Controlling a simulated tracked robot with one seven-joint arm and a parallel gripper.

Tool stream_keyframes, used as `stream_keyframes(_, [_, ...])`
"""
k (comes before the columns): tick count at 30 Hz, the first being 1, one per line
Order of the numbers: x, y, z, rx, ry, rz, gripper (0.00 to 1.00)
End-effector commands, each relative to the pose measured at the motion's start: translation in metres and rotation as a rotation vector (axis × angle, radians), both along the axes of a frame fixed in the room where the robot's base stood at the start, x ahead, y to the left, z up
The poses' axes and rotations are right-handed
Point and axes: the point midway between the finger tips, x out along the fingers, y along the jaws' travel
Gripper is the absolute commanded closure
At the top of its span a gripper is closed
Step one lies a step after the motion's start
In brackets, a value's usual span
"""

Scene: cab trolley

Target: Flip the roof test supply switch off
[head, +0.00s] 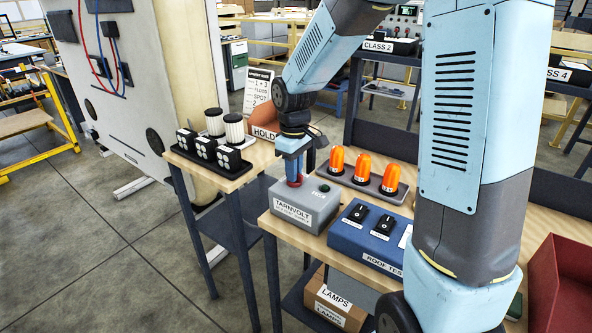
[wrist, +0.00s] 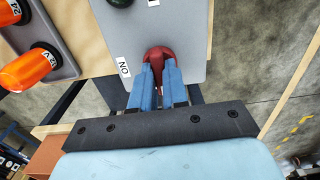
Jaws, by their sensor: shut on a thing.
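A grey supply box (head: 304,213) labelled TARNVOLT stands on the wooden table. A red switch handle (head: 294,183) sits on its top, mostly covered by my gripper (head: 293,170). In the wrist view the red handle (wrist: 158,53) lies between the blue fingertips of my gripper (wrist: 159,72), which is shut on it. An ON label (wrist: 123,67) shows beside the handle. A dark green lamp (head: 324,188) sits on the same box. A blue box (head: 367,240) with black rocker switches and partly hidden ROOF TES lettering stands to the right.
A grey tray (head: 356,182) with orange beacons stands behind the supply box. A side table (head: 203,172) at left holds black and white parts. A red bin (head: 560,285) stands at right. Cardboard boxes (head: 334,297) marked LAMPS lie below.

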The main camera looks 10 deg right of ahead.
Motion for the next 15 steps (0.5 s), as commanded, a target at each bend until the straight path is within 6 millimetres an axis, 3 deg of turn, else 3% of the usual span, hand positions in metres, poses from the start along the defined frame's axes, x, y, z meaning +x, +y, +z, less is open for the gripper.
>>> stream_keyframes(3, [0.0004, -0.0009, 0.0001, -0.001, -0.001, 0.0, 1.0])
stream_keyframes(4, [0.0004, -0.0008, 0.0001, -0.001, -0.001, 0.0, 0.83])
stream_keyframes(11, [0.0002, -0.0003, 0.0001, -0.001, -0.001, 0.0, 0.61])
stream_keyframes(15, [0.0001, 0.0, 0.0001, -0.001, -0.001, 0.0, 0.61])
